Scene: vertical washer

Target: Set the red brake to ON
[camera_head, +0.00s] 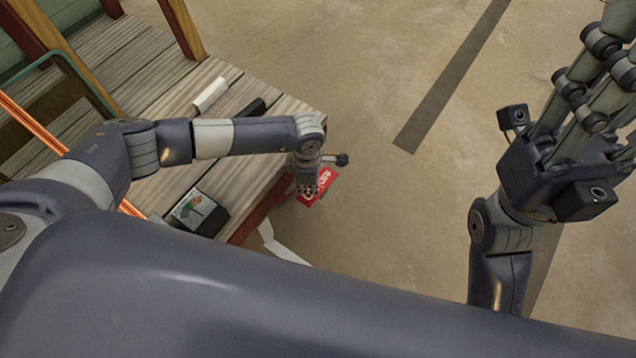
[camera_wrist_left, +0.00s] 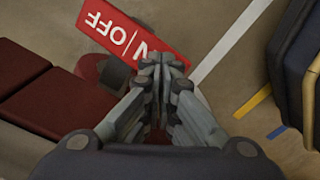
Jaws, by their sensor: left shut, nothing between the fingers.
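The red brake plate (camera_head: 322,184) shows beyond the platform's edge in the head view, partly behind my left gripper (camera_head: 306,190). In the left wrist view the red plate (camera_wrist_left: 128,28) reads OFF and ON upside down, with the ON end partly hidden behind my left gripper (camera_wrist_left: 163,68). That gripper is shut and empty, its fingertips together over the ON end; I cannot tell if they touch it.
Orange bars (camera_head: 30,122) run at the left. The concrete floor (camera_head: 340,60) is clear.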

